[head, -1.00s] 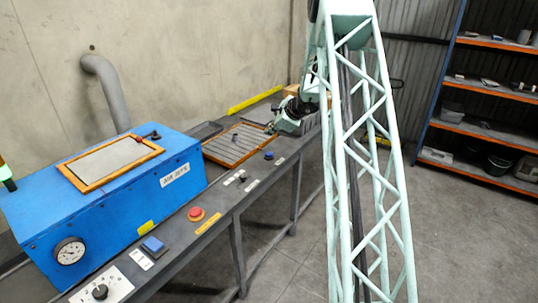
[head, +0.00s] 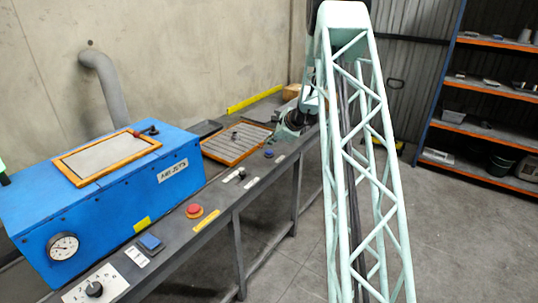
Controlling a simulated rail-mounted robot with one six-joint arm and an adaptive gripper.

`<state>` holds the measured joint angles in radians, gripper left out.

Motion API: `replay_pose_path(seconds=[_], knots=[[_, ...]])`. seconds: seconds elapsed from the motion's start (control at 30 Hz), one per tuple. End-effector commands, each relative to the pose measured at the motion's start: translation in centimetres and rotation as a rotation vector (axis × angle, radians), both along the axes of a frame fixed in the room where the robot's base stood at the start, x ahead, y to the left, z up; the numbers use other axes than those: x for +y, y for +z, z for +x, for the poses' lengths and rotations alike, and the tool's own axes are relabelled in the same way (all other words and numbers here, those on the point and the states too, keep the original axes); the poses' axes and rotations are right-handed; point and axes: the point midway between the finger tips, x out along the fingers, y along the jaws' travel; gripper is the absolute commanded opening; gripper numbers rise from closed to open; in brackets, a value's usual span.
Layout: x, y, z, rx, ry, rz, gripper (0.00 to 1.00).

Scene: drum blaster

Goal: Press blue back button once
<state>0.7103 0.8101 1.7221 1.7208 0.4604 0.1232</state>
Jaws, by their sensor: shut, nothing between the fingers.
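A small round blue button (head: 268,153) sits on the dark bench's front strip, towards the far end. A larger square blue button (head: 150,243) sits on the same strip, nearer to me. My gripper (head: 281,135) is small in the head view, low over the far part of the bench, just behind and right of the round blue button. It looks shut and empty, and apart from the button. Its fingertips are hard to make out against the bench. My pale green lattice arm link fills the centre right.
The blue air jets box (head: 120,200) stands at left, with a pressure gauge (head: 62,246). A red mushroom button (head: 194,211), white switches (head: 234,174) and a rotary knob (head: 94,288) line the strip. Shelves (head: 490,130) stand right.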

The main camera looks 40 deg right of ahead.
Motion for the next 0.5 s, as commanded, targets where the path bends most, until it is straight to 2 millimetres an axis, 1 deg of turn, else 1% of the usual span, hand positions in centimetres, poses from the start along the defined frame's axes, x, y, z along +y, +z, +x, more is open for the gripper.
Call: replay_pose_path(seconds=[0.03,0.2,0.5], knots=[[0.0,-0.5,0.0,0.0,0.0,0.0,0.0],[0.0,-1.2,0.0,0.0,0.0,0.0,0.0],[0.0,-1.8,0.0,0.0,0.0,0.0,0.0]])
